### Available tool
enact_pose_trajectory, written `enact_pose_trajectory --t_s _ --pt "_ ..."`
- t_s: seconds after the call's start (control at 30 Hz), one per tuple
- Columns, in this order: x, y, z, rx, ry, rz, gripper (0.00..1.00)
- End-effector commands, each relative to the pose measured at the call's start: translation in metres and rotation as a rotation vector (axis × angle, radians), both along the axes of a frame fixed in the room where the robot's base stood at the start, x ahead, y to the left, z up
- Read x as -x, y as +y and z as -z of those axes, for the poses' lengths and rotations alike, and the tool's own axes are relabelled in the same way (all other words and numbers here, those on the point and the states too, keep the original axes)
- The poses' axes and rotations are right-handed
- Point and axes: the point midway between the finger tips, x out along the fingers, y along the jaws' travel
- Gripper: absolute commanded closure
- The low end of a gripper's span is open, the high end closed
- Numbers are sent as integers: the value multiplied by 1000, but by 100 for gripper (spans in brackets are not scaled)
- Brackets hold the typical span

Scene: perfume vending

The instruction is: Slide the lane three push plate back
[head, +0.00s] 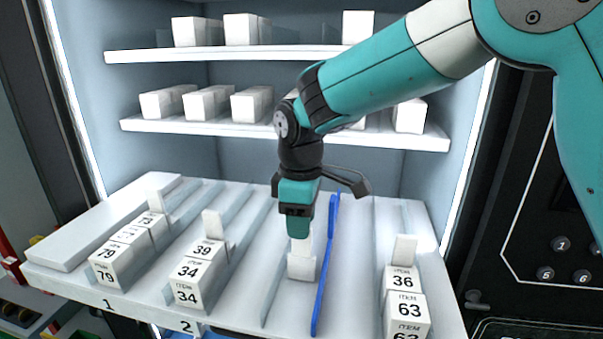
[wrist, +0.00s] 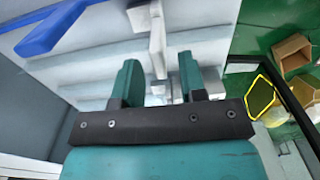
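The lane three push plate (head: 302,265) is a small white upright plate on a block, in the middle lane near its front. In the wrist view the push plate (wrist: 157,42) shows as a white upright piece between and beyond the fingertips. My gripper (head: 298,234) points down right over the plate's top. In the wrist view my gripper (wrist: 160,82) has its two teal fingers apart, with gaps on both sides of the white piece. Whether a finger touches the plate cannot be told. Lane three shows no boxes.
A blue bar (head: 325,265) runs along the right side of lane three. Boxes stand in lane one (head: 125,255), lane two (head: 195,280) and the right lane (head: 405,305). Upper shelves (head: 280,128) with white boxes are behind my arm. Lane three's floor behind the plate looks clear.

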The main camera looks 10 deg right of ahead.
Motion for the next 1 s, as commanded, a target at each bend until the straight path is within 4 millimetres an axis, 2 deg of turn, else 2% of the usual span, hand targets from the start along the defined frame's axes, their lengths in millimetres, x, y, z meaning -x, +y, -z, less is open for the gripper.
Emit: enact_pose_trajectory --t_s 0.3,0.5,0.7,1.0 --pt "-1 0 -81 -3 -5 0 62" --pt "-1 0 -116 -1 -3 0 62" --pt "0 0 -131 0 0 0 62" --pt "0 0 -132 0 0 0 62"
